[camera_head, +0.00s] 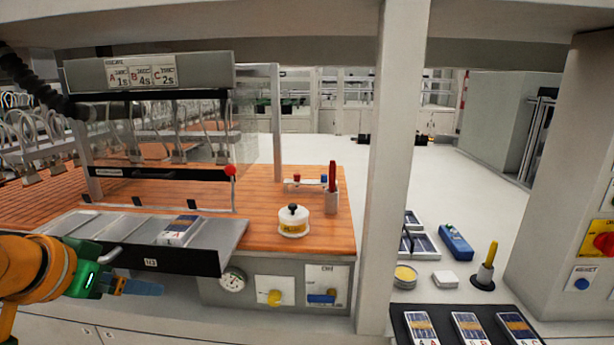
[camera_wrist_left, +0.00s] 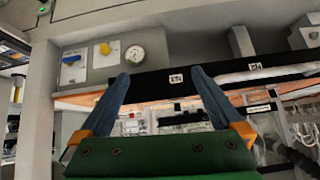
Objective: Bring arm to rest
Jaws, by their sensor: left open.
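My left arm, orange, comes in at the lower left of the head view. My left gripper (camera_head: 140,287), with a green body and blue fingers, hangs in front of the grey sloped tray (camera_head: 110,228), near its dark front edge. In the left wrist view my left gripper (camera_wrist_left: 159,76) has its two blue fingers spread apart with nothing between them. The tray's dark front edge shows beyond the fingertips. A packet labelled A (camera_head: 178,229) lies on the tray. My right gripper is not in view.
A grey post (camera_head: 392,170) divides the scene. A white round pot (camera_head: 293,222) with a black knob stands on the wooden bench top. The panel below has a gauge (camera_head: 232,280) and a yellow knob (camera_head: 274,298). Right of the post, a dark mat (camera_head: 448,318) holds labelled packets.

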